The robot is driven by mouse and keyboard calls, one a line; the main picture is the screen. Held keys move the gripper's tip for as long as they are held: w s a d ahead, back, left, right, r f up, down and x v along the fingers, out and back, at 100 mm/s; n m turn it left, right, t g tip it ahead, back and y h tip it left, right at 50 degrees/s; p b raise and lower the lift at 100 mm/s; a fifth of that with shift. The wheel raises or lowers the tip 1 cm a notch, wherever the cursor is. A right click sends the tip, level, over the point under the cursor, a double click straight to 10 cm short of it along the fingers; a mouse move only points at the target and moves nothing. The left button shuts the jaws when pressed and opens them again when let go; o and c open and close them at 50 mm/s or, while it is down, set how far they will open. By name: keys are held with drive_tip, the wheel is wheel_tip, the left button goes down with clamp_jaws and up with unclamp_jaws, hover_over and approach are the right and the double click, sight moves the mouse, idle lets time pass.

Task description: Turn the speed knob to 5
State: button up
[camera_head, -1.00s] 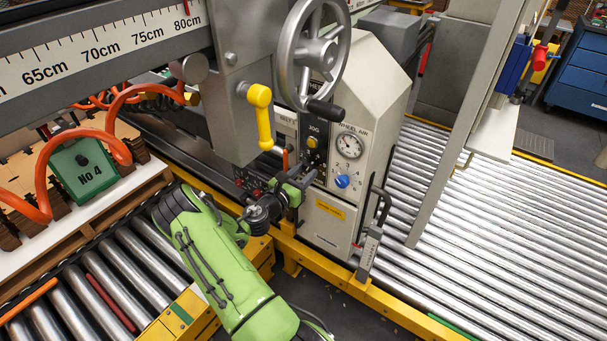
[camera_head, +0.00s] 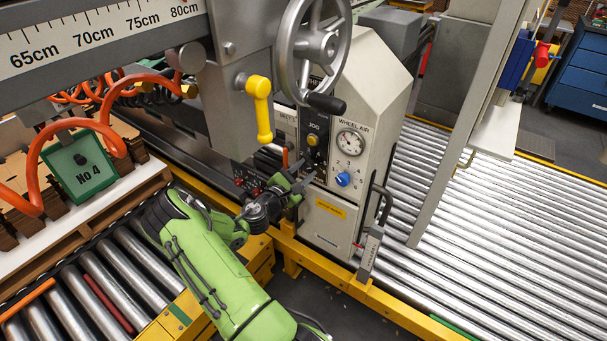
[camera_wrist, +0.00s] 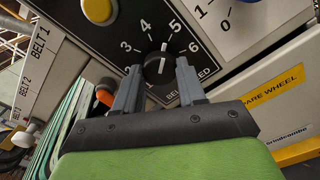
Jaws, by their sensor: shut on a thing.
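The speed knob (camera_wrist: 155,66) is black and round, on a black dial plate (camera_wrist: 181,43) with white numbers 1 to 6, in the wrist view. The white mark on the knob points up and slightly right, at or close to the 5. My gripper (camera_wrist: 158,76) has a grey finger on each side of the knob and is shut on it. The lower part of the knob is partly hidden between the fingers. In the head view my gripper (camera_head: 298,187) is at the front of the control panel, and the speed knob cannot be made out there.
A blue knob (camera_head: 343,180) and a gauge (camera_head: 350,142) are right of my gripper on the cabinet. A yellow-handled lever (camera_head: 260,105) hangs above my gripper, below a handwheel (camera_head: 314,45). A yellow rail (camera_head: 375,301) runs below the cabinet.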

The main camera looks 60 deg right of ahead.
drive_tip(key=shift+m+b, duration=0.35)
drive_tip(key=shift+m, duration=0.65)
drive_tip(key=o, duration=1.1)
drive_tip(key=shift+c, duration=0.2)
drive_tip(key=w+a+p, duration=0.2)
drive_tip(key=a, duration=1.3)
drive_tip(key=shift+w+a, duration=0.3)
